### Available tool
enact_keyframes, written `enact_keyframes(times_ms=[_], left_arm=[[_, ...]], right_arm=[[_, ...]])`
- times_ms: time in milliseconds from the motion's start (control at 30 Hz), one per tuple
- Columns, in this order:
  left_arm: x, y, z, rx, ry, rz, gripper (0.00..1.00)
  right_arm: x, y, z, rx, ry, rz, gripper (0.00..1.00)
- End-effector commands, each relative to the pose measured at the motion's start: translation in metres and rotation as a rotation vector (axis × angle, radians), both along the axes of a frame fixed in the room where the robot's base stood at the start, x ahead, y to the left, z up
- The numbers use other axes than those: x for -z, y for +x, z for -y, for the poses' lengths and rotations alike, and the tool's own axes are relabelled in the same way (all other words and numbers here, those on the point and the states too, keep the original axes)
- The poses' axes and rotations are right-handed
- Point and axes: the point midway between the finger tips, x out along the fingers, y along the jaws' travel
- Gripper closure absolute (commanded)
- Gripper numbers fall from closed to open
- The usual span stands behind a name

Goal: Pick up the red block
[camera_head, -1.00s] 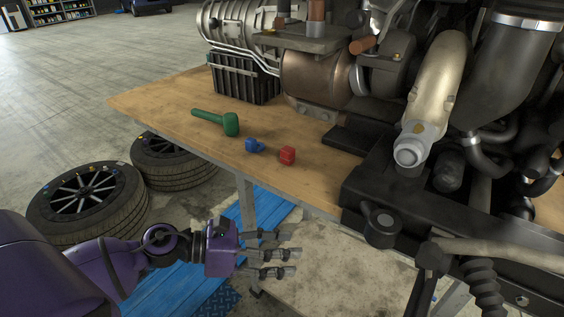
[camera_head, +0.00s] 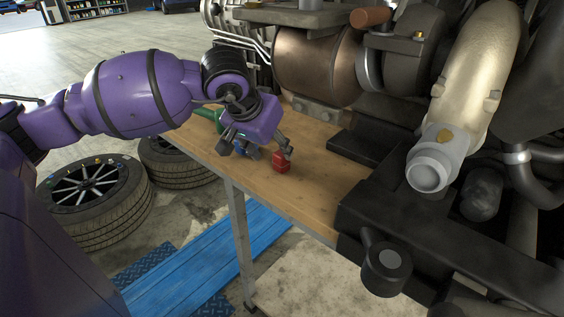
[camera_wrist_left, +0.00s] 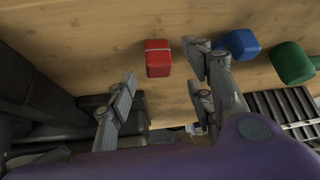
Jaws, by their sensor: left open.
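The red block (camera_head: 282,162) lies on the wooden table, right by the fingers of my left gripper (camera_head: 257,150) in the head view. In the left wrist view the red block (camera_wrist_left: 158,58) lies on the wood ahead of the gap between the fingers. My left gripper (camera_wrist_left: 160,85) is open, with nothing between its fingers. Whether a finger touches the block cannot be told. My right gripper is in neither view.
A blue block (camera_wrist_left: 238,43) lies close beside one left finger, and the green hammer (camera_wrist_left: 292,63) lies beyond it. The large engine (camera_head: 320,70) and dark parts (camera_head: 365,145) crowd the table's right and back.

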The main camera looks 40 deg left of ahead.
Motion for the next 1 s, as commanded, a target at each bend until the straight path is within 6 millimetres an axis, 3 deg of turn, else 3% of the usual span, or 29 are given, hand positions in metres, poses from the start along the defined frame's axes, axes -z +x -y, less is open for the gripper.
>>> enact_keyframes(times_ms=[300,600,900,1000], left_arm=[[0.032,0.025,0.004,0.0,-0.005,0.001,0.52],[0.036,0.027,0.003,0.001,-0.002,0.0,0.52],[0.036,0.027,0.003,0.001,-0.003,-0.001,0.91],[0.036,0.027,0.003,0.001,-0.003,0.0,1.0]], right_arm=[[-0.002,0.0,0.001,0.001,-0.001,0.0,0.6],[0.001,-0.002,0.001,0.001,-0.001,-0.005,0.6],[0.001,-0.002,0.001,0.001,-0.001,-0.005,0.6],[0.0,-0.002,0.001,0.0,-0.002,-0.004,0.6]])
